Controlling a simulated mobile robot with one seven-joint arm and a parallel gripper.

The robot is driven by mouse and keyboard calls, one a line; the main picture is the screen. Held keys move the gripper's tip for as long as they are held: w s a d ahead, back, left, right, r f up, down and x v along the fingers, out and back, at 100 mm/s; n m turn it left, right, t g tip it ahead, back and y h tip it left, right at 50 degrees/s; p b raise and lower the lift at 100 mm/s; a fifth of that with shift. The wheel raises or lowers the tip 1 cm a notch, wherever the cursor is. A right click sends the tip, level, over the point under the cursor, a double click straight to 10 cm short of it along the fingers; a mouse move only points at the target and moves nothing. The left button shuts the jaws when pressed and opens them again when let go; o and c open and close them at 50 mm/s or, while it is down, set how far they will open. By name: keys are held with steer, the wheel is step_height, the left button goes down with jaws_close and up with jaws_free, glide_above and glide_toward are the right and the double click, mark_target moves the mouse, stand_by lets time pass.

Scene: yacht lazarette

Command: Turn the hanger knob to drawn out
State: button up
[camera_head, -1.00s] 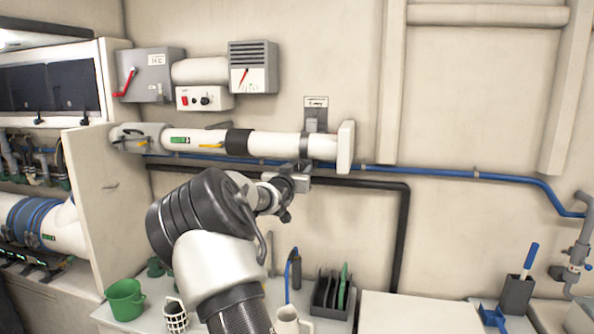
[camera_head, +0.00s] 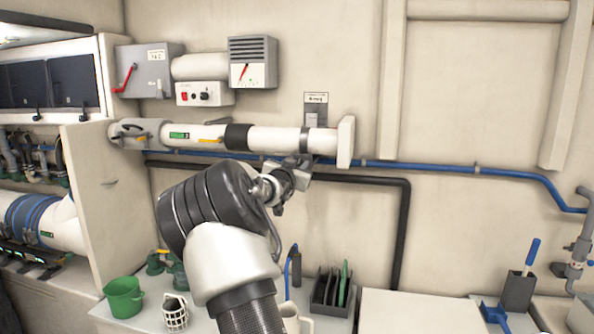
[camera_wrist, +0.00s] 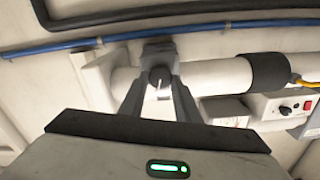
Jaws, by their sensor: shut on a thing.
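The hanger knob (camera_wrist: 159,77) is a small dark round knob with a pale pointer mark. It sits on a grey hanger clamp around the white pipe (camera_wrist: 210,77). In the wrist view my gripper (camera_wrist: 160,86) has its two grey fingers shut on the knob from both sides. The pale mark stands roughly upright in that picture. In the head view my gripper (camera_head: 299,167) is at the underside of the white pipe (camera_head: 272,140), near its right end, and hides the knob. A small label (camera_head: 316,97) is on the wall above the hanger.
A blue pipe (camera_head: 420,168) and a black pipe (camera_head: 400,235) run along the wall close to the gripper. The wall to the right is mostly free.

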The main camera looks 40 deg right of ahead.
steer(key=m+b, duration=0.1)
steer(key=m, duration=0.1)
steer(key=m+b, duration=0.2)
steer(key=shift+s+d+f+m, duration=0.1)
steer(key=shift+f+m, duration=0.05)
steer(key=shift+m, duration=0.15)
steer(key=m+b, duration=0.2)
steer(key=m, duration=0.1)
steer(key=shift+m, duration=0.4)
steer(key=m+b, duration=0.2)
steer(key=m, duration=0.1)
steer(key=shift+f+m, duration=0.15)
steer(key=shift+m, duration=0.15)
steer(key=m+b, duration=0.2)
steer(key=m, duration=0.2)
steer(key=shift+b, duration=0.35)
steer(key=m+b, duration=0.2)
steer(key=m, duration=0.3)
steer(key=shift+f, duration=0.15)
steer(key=m+b, duration=0.3)
steer(key=m, duration=0.1)
steer(key=m+b, duration=0.2)
steer(key=m, duration=0.2)
steer(key=shift+m, duration=0.4)
steer(key=shift+m+b, duration=0.7)
steer(key=shift+m, duration=0.8)
